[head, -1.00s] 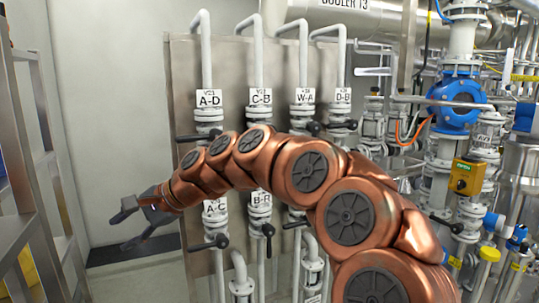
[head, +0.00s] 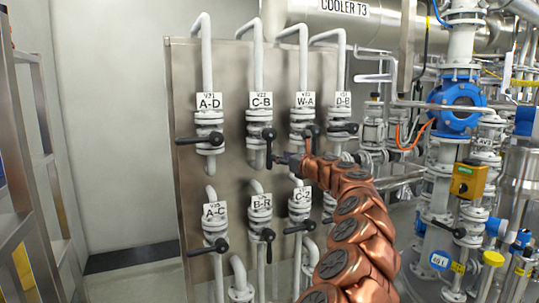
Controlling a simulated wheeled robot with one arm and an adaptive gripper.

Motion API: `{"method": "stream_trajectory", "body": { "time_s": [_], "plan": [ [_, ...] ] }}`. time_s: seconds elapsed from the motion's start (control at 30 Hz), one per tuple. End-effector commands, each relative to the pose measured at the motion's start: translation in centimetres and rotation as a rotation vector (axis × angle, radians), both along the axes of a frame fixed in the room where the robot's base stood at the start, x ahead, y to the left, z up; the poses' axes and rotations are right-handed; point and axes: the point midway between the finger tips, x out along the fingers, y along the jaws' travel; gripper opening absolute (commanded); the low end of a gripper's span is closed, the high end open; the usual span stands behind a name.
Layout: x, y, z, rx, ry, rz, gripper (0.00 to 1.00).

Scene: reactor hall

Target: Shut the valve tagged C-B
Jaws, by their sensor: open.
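The valve tagged C-B (head: 259,115) is in the upper row of the panel, second from the left, under a white tag. Its black lever (head: 269,147) points down, in line with the pipe. My gripper (head: 279,158) is open, just right of this lever's lower part, with its fingers pointing left towards it. I cannot tell whether the fingers touch the lever or reach around it. My copper arm comes in from the lower right.
Valve A-D (head: 209,120) on the left has its lever sideways. Valve W-A (head: 302,118) stands close on the right, above my wrist. Valve B-R (head: 261,217) is below with its lever down. Left of the steel panel (head: 187,75) is open floor and a rack.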

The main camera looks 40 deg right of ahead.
Motion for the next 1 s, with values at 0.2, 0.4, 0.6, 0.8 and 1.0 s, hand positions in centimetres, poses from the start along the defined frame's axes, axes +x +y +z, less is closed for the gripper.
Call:
{"method": "stream_trajectory", "body": {
  "time_s": [0.2, 0.4, 0.6, 0.8, 1.0],
  "plan": [
    [1.8, -0.2, -0.1, -0.003, 0.005, 0.0, 0.48],
    [3.2, -0.3, 0.0, -0.005, 0.004, 0.002, 0.48],
    [4.7, -0.4, 0.0, -0.005, 0.004, 0.005, 0.48],
    [5.7, -0.8, -0.1, -0.003, 0.005, -0.001, 0.48],
    [6.7, -0.8, 0.0, -0.003, 0.002, 0.001, 0.48]
  ]
}}
